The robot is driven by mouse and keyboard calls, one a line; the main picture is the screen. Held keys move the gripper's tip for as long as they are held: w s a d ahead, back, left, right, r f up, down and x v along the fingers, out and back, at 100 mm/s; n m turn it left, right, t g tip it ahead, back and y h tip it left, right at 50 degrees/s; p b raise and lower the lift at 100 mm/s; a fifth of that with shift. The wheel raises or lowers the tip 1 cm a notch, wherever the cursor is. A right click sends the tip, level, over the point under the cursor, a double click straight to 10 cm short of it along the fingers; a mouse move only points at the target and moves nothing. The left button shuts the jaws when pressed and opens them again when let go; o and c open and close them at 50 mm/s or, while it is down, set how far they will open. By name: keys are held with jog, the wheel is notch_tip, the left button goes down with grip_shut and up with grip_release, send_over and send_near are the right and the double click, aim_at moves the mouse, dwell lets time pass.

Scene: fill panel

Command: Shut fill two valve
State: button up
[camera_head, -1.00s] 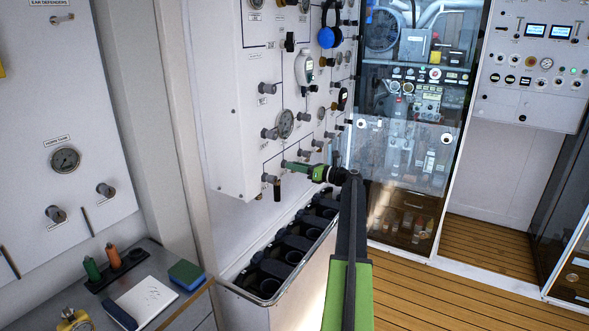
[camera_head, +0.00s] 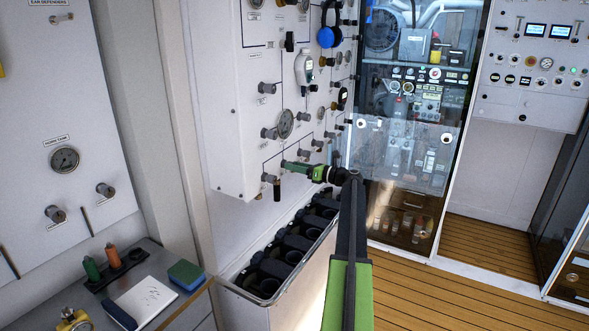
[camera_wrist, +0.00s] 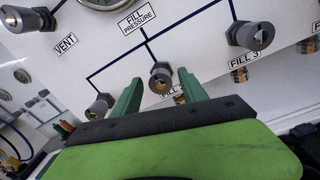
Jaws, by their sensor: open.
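The fill two valve (camera_wrist: 160,76) is a grey knob with a brass centre, on a blue line below the FILL PRESSURE label in the wrist view. Its label (camera_wrist: 168,91) is partly hidden by my gripper. My gripper (camera_wrist: 160,88) is open, with one green finger on each side of the knob's lower part. I cannot tell whether the fingers touch it. In the head view my gripper (camera_head: 284,164) points left at the lower part of the white fill panel (camera_head: 222,110), and hides part of it.
Another knob (camera_wrist: 99,106) is close left of my gripper, and the fill three knob (camera_wrist: 250,36) is to the right. The vent label (camera_wrist: 66,43) is at the upper left. Below the panel is a row of black holders (camera_head: 265,283). Wooden floor (camera_head: 440,285) is clear at right.

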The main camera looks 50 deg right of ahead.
jog(key=v, duration=1.7)
jog(key=shift+s, duration=0.15)
jog(key=shift+f, duration=0.1)
